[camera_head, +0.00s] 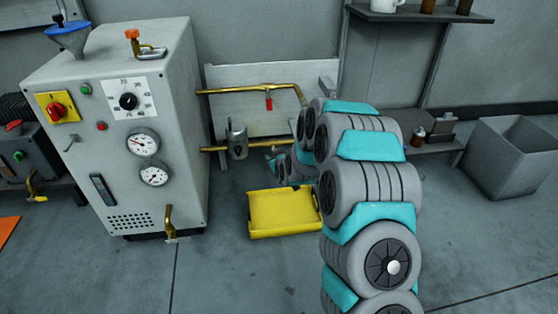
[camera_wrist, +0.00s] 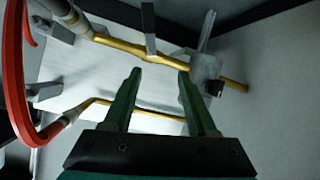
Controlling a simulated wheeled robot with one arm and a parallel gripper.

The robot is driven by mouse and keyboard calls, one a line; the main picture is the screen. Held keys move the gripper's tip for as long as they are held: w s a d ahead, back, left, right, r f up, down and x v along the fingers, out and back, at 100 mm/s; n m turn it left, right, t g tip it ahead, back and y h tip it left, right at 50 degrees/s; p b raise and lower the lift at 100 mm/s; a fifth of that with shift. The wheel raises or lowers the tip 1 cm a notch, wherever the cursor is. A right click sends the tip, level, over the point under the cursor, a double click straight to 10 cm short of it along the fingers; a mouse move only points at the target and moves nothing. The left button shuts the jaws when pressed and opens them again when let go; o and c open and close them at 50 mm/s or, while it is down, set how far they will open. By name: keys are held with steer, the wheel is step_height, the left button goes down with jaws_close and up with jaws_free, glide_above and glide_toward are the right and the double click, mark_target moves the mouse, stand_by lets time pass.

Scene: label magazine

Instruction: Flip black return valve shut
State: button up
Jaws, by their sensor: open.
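In the wrist view a dark, flat lever (camera_wrist: 150,28), which looks like the black return valve's handle, stands across a brass pipe (camera_wrist: 120,43). It sticks out roughly at right angles to the pipe. My gripper (camera_wrist: 160,73) is open and empty, its two green fingers pointing toward that pipe, with the lever beyond the gap between them. I see no clear contact. In the head view my arm hides most of the gripper and I cannot make out the black lever. The lower brass pipe (camera_head: 212,149) runs behind my arm.
A grey cylindrical fitting (camera_head: 237,140) sits on the lower pipe; it also shows in the wrist view (camera_wrist: 206,72). A red-handled valve (camera_head: 268,104) hangs on the upper pipe. A yellow tray (camera_head: 284,230) lies on the floor below. The grey machine cabinet (camera_head: 185,120) stands left.

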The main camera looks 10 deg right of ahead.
steer(key=shift+w+d+f+n+t+h+b, duration=0.5)
steer(key=shift+w+d+f+t+b, duration=1.1)
steer(key=shift+w+f+t, duration=2.65)
steer(key=shift+w+f+g+b, duration=0.15)
steer(key=shift+w+f+g, duration=0.3)
steer(key=shift+w, duration=0.3)
steer(key=shift+w+f+g+b, duration=0.15)
steer(key=shift+w+f+g, duration=0.2)
steer(key=shift+w+g, duration=0.35)
steer(key=shift+w+f+g+b, duration=0.15)
steer(key=shift+w+f+g, duration=0.25)
steer(key=shift+w, duration=0.45)
steer(key=shift+c, duration=0.4)
jaws_close()
